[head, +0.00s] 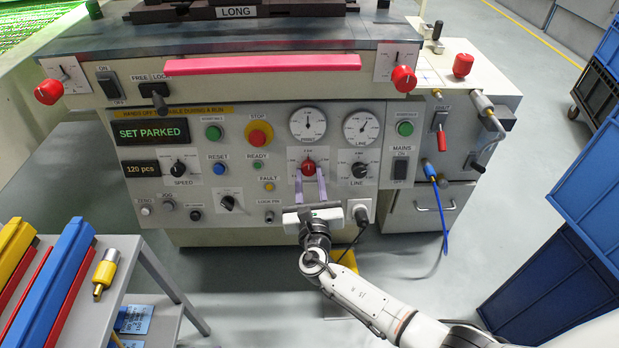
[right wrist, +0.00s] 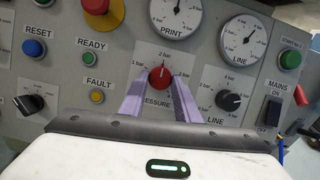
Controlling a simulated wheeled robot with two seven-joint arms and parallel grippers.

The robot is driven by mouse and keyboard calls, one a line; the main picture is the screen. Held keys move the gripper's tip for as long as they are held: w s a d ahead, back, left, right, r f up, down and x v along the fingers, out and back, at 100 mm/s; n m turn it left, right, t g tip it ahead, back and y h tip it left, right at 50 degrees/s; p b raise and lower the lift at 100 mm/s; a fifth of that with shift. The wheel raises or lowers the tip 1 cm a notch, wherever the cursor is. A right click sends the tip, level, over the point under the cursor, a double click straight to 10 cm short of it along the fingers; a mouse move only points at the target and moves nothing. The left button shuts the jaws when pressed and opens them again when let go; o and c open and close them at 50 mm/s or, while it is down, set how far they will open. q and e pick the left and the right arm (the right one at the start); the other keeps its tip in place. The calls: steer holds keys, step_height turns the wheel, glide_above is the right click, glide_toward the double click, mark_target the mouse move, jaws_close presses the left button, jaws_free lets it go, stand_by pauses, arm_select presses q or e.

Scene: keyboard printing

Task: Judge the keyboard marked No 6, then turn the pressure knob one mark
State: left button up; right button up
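The red pressure knob (head: 308,167) sits on the grey control panel, below the PRINT gauge (head: 308,123). It also shows in the right wrist view (right wrist: 160,76), with its pointer up near the 2 bar mark. My right gripper (head: 310,174) reaches up to the panel, its two lilac fingers on either side of the knob. In the right wrist view the fingers (right wrist: 160,84) stand apart, with small gaps to the knob; I cannot tell if either touches. No keyboard marked No 6 is seen. My left gripper is not in view.
The black LINE knob (head: 360,170) is close right of the pressure knob, and the MAINS switch (head: 400,168) is beyond it. The yellow FAULT lamp (head: 269,187) is to the left. The display (head: 150,132) reads SET PARKED. Blue crates (head: 540,270) stand at the right.

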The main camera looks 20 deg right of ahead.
steer(key=c, duration=0.4)
steer(key=shift+o, duration=0.2)
steer(key=shift+f+m+b, duration=0.1)
steer(key=shift+m+b, duration=0.3)
steer(key=shift+a+f+m+h+b, duration=0.1)
steer(key=shift+m+h+b, duration=0.35)
steer(key=shift+m, duration=0.25)
steer(key=m+h+b, duration=0.1)
steer(key=m+b, duration=0.1)
steer(key=m, duration=0.1)
steer(key=shift+a+g, duration=0.1)
steer(key=shift+g, duration=0.3)
steer(key=shift+m, duration=0.6)
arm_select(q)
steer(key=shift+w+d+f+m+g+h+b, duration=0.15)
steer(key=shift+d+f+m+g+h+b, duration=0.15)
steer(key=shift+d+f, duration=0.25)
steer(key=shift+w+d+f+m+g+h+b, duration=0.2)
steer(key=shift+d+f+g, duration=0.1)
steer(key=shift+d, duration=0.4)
arm_select(e)
steer(key=shift+m+g+h, duration=0.3)
steer(key=shift+m+h, duration=0.15)
steer(key=shift+m, duration=0.35)
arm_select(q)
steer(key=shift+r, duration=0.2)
arm_select(e)
steer(key=shift+r, duration=0.2)
steer(key=o, duration=1)
steer(key=shift+o, duration=0.2)
